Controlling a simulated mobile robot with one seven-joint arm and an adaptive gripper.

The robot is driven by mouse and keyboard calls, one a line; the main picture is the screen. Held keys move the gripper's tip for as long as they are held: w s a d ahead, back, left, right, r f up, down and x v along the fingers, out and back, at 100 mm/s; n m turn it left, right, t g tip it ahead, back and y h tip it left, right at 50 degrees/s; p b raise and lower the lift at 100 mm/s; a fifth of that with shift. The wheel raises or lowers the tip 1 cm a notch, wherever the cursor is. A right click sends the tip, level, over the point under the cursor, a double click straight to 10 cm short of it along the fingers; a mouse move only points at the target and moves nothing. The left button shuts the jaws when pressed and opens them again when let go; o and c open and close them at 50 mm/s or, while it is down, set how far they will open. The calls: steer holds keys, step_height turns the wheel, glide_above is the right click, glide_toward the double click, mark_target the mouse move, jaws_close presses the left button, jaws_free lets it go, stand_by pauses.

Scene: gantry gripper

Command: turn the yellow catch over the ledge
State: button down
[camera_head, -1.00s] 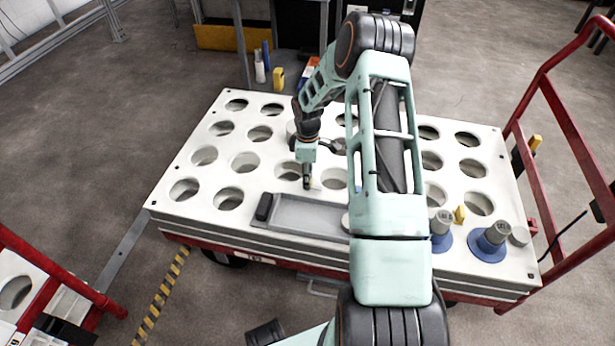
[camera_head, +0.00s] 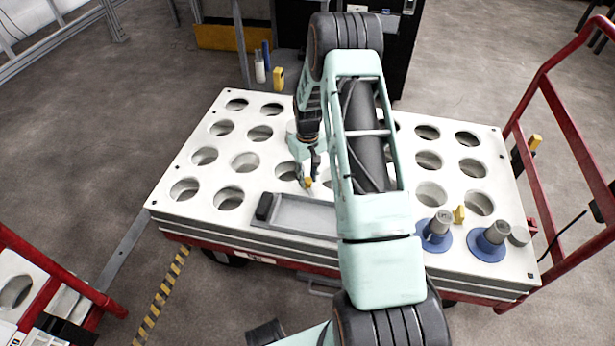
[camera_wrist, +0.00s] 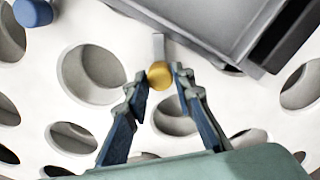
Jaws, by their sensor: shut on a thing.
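The yellow catch (camera_wrist: 160,75) shows in the wrist view as a small round yellow piece, with a narrow grey bar (camera_wrist: 158,46) running up from it. My gripper (camera_wrist: 166,76) is shut on the yellow piece, one fingertip on each side. In the head view the catch (camera_head: 309,183) is a small yellow spot at the tip of my gripper (camera_head: 307,178), just behind the grey tray (camera_head: 318,213). I cannot tell which edge is the ledge, or whether the bar lies over it.
The white top (camera_head: 168,205) has several round holes. A dark block (camera_head: 264,206) sits at the tray's left end. Two blue-based grey pegs (camera_head: 492,239) and a yellow block (camera_head: 459,214) stand at right. A red cart frame (camera_head: 560,110) bounds the right side.

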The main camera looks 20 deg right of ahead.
mark_target(307, 179)
steer(key=m, duration=0.6)
steer(key=shift+m, duration=0.4)
stand_by(0.3)
steer(key=c, duration=1.7)
jaws_free()
steer(key=shift+o, duration=0.2)
step_height(307, 179, up, 12)
